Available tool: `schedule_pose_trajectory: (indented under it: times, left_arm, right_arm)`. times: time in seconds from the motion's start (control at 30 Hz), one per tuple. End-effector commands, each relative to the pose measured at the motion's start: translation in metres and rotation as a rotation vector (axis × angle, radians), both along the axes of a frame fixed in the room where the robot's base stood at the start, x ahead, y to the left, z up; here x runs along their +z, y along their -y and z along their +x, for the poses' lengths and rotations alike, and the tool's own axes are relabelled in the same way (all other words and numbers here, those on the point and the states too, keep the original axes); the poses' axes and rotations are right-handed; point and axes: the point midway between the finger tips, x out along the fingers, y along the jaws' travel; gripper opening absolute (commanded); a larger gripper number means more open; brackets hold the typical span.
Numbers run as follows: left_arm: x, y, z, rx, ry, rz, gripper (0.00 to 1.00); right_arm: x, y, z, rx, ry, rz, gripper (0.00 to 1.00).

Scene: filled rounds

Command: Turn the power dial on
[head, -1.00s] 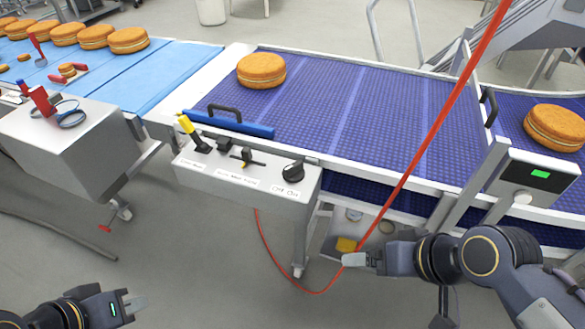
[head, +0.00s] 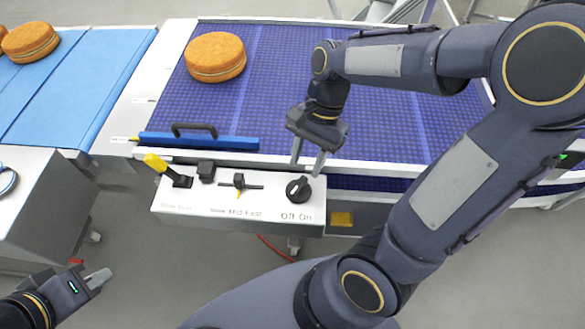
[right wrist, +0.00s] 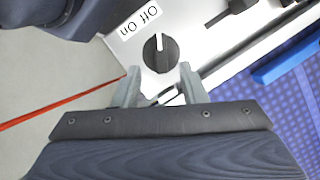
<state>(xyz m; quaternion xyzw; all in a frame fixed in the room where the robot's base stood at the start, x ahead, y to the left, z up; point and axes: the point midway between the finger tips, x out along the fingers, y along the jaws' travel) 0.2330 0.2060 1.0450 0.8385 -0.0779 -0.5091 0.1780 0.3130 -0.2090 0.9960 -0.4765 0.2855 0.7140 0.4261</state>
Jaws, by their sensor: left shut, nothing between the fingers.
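The power dial (head: 299,189) is a round black knob at the right end of the grey control panel (head: 225,200), above an "Off On" label (head: 297,217). In the right wrist view the dial (right wrist: 160,52) has a white mark that points toward the "Off" word. My right gripper (head: 308,167) is open, with its fingers spread and empty. Its fingertips (right wrist: 159,72) are just short of the dial, which lies ahead of the gap between them; no contact shows. My left gripper (head: 98,279) is shut and empty, low at the left, well away from the panel.
The panel also carries a yellow-handled lever (head: 157,163), a black switch (head: 206,170) and a slider (head: 239,182). A blue bar with a black handle (head: 198,141) lies behind it. A round cake (head: 215,57) sits on the purple belt (head: 275,90). A red cord (right wrist: 60,104) hangs nearby.

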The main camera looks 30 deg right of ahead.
Motion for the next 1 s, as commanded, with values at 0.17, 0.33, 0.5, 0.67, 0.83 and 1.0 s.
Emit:
schedule_pose_trajectory:
  times: [0.17, 0.33, 0.5, 0.67, 0.83, 1.0]
  left_arm:
    - [-0.004, 0.000, 0.000, 0.000, 0.000, 0.000, 0.00]
    - [-0.006, 0.000, 0.000, 0.000, 0.000, 0.000, 0.00]
    - [-0.007, 0.000, 0.000, 0.000, 0.000, 0.000, 0.00]
    - [-0.006, 0.000, 0.000, 0.000, 0.000, 0.000, 0.00]
    - [-0.006, 0.000, 0.000, 0.000, 0.000, 0.000, 0.00]
    - [-0.006, 0.000, 0.000, 0.000, 0.000, 0.000, 0.00]
  right_arm:
    - [-0.030, -0.010, -0.007, 0.004, -0.004, -0.001, 0.38]
    - [-0.049, -0.018, -0.011, 0.004, -0.002, 0.001, 0.38]
    - [-0.056, -0.020, -0.012, 0.003, 0.001, 0.001, 0.38]
    - [-0.056, -0.021, -0.012, 0.003, 0.002, 0.001, 0.38]
    - [-0.056, -0.020, -0.012, 0.003, 0.002, 0.001, 0.24]
    - [-0.056, -0.020, -0.012, 0.003, 0.002, 0.001, 0.02]
